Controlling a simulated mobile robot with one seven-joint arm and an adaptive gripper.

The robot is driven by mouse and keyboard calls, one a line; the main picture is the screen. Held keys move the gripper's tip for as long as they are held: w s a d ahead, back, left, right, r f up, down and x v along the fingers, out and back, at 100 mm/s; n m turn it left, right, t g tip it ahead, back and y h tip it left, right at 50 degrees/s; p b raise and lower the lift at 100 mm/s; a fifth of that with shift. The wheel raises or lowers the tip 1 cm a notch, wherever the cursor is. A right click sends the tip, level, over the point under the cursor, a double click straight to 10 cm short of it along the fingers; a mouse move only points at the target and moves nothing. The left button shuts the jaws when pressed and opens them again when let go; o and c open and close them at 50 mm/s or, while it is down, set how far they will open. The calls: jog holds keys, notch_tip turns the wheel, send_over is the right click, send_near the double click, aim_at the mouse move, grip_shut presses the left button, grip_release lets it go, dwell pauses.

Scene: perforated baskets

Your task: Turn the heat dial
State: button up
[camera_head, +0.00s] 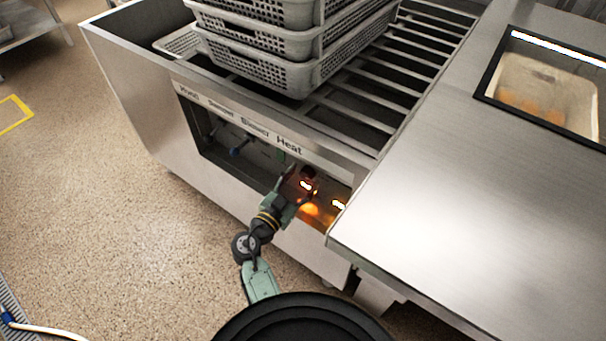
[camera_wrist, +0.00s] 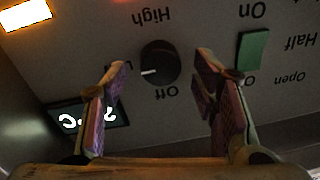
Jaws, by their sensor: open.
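The heat dial (camera_wrist: 161,60) is a round black knob with a white pointer mark, on a grey panel in the wrist view. Its mark points to the picture's left and slightly down. The labels High and Off appear upside down above and below it. My gripper (camera_wrist: 161,72) is open, with one pink-padded finger on each side of the dial; I cannot tell whether either touches it. In the head view my gripper (camera_head: 300,184) is at the recessed panel below the Heat label (camera_head: 289,146), and the dial is hidden or too small to tell.
A green switch (camera_wrist: 252,50) marked On is right of the dial in the wrist view. A dark temperature display (camera_wrist: 85,119) is partly behind the left finger. Stacked grey perforated baskets (camera_head: 285,75) stand on the rack above. A steel counter (camera_head: 470,200) juts out right of my gripper.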

jog(key=shift+w+d, duration=0.3)
jog(key=shift+w, duration=0.15)
jog(key=c, duration=1.2)
jog(key=shift+o, duration=0.2)
